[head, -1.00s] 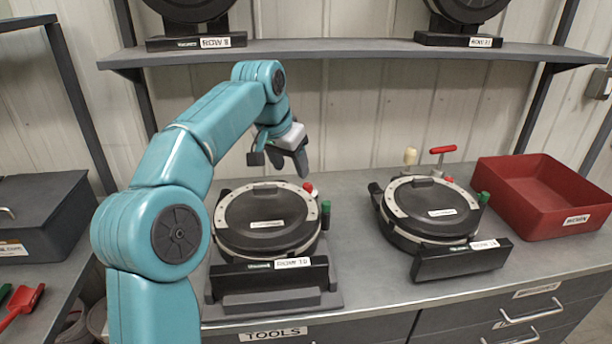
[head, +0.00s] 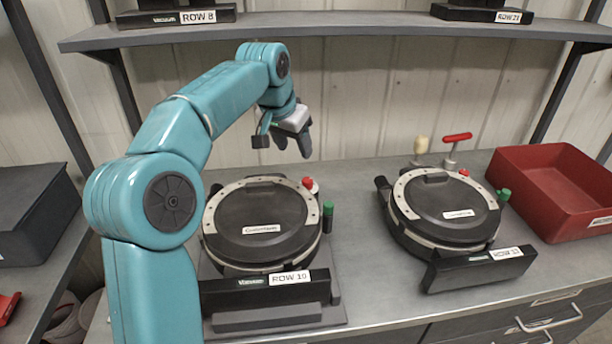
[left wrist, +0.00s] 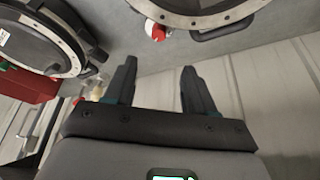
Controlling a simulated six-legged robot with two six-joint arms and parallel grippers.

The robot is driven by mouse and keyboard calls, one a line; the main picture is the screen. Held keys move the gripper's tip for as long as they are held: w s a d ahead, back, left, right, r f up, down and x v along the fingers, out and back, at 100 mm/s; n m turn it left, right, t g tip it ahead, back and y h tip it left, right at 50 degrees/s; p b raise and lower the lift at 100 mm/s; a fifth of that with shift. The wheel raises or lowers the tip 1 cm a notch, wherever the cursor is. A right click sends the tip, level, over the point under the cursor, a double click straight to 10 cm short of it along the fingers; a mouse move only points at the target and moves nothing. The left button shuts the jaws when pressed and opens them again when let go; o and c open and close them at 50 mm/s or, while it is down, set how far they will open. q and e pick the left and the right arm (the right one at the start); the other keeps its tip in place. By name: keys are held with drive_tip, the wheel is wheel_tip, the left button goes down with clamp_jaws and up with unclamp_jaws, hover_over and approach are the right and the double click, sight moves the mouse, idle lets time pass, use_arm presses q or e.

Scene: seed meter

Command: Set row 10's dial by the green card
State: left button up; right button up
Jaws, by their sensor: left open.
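The row 10 seed meter (head: 262,222) sits on the bench on a dark base, with a ROW 10 label (head: 290,278) on its front bar. A red knob (head: 308,183) is at its upper right rim and a green-topped cylinder (head: 328,216) stands at its right side. In the left wrist view the red knob (left wrist: 155,30) shows beside the meter's rim. My left gripper (head: 293,150) is open and empty, above and behind the meter, apart from it. Its two fingers (left wrist: 158,88) are spread in the left wrist view. I see no green card. My right gripper is not in view.
The ROW 23-like second meter (head: 445,205) stands to the right. Behind it are a cream-handled tool (head: 421,145) and a red T-handle (head: 457,138). A red bin (head: 555,190) is at the far right. A shelf (head: 340,32) spans the wall above.

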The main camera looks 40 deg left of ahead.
sight(308, 180)
use_arm(q)
drive_tip(key=x, duration=1.3)
drive_tip(key=shift+d+f, duration=0.15)
drive_tip(key=shift+w, duration=0.15)
clamp_jaws()
